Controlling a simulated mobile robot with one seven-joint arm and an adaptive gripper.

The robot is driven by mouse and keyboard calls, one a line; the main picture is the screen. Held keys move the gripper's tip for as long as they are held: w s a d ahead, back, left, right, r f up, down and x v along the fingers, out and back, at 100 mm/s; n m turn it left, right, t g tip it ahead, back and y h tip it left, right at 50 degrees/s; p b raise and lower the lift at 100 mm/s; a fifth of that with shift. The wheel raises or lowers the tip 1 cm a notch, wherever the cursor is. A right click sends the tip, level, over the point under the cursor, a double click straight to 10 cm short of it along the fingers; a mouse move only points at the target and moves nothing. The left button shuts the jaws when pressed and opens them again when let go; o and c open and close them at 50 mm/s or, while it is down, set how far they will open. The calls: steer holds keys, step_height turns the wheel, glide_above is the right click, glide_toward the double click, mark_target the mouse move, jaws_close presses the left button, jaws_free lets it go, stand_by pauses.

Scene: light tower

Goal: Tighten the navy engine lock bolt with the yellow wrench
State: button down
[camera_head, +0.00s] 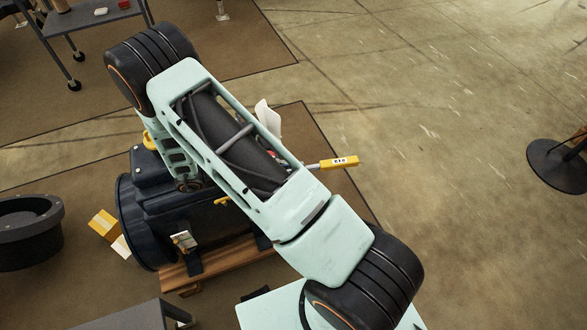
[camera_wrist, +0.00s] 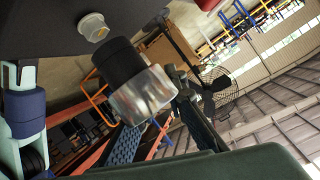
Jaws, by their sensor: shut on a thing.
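The navy engine (camera_head: 150,215) sits on a wooden pallet (camera_head: 210,264), largely covered by my mint-green arm in the head view. A yellow wrench handle (camera_head: 340,162) with a pale label sticks out to the right from behind my arm. Its grey shaft runs left and is lost under the arm. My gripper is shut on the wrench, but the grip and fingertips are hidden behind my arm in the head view. In the wrist view, a pale bolt-like knob (camera_wrist: 93,27) shows on a dark surface beside a black and silver cylinder (camera_wrist: 135,82). I cannot tell whether the wrench touches the bolt.
A black round tub (camera_head: 30,230) stands at the left, with a yellow box (camera_head: 103,224) between it and the engine. A grey cart (camera_head: 95,18) stands at the upper left. A black round stand base (camera_head: 558,165) is at the right. Concrete floor between is clear.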

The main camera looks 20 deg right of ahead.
steer(key=shift+f+b, duration=0.5)
steer(key=shift+f, duration=0.35)
steer(key=c, duration=2.5)
jaws_free()
jaws_close()
steer(key=shift+s+a+m+g, duration=0.1)
steer(key=shift+s+m+g, duration=0.4)
steer(key=shift+m+g, duration=0.25)
steer(key=shift+f, duration=0.15)
